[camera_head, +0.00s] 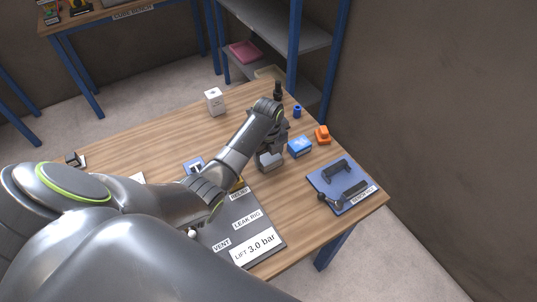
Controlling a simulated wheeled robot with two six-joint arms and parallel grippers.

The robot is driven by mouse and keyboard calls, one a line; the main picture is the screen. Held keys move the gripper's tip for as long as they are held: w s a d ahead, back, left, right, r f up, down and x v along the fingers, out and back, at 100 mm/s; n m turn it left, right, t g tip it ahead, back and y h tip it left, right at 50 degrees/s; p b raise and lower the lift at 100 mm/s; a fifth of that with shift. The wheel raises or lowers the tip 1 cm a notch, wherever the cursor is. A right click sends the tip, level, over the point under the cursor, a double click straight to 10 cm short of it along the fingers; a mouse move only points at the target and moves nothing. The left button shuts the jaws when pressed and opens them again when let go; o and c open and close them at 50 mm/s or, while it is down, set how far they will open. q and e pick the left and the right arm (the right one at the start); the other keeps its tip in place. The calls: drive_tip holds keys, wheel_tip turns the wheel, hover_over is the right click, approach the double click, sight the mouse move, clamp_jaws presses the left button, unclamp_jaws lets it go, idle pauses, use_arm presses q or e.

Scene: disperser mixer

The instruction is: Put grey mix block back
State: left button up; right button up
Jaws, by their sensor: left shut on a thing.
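My left arm reaches across the wooden table from the left. My left gripper (271,149) points down over the table's far right part and is shut on a grey block (270,163). The block is partly hidden by the gripper. I cannot tell whether its underside touches the table. A blue block (300,146) sits just right of it. My right gripper is not in view.
An orange part (322,135), a small blue cylinder (297,111) and a dark upright item (278,92) stand nearby. A blue mat (337,203) holds dark tools. A white box (214,101) stands at the back. A grey labelled panel (262,228) lies in front.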

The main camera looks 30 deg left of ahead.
sight(269, 155)
use_arm(q)
drive_tip(key=shift+f, duration=0.1)
drive_tip(key=o, duration=1.2)
drive_tip(key=shift+o, duration=0.2)
wheel_tip(269, 155, up, 9)
drive_tip(key=shift+w+f+b, duration=0.1)
drive_tip(key=shift+f+b, duration=0.05)
drive_tip(key=shift+b, duration=0.6)
drive_tip(key=shift+r+p, duration=1.25)
drive_tip(key=shift+r, duration=0.55)
drive_tip(key=shift+f, duration=0.1)
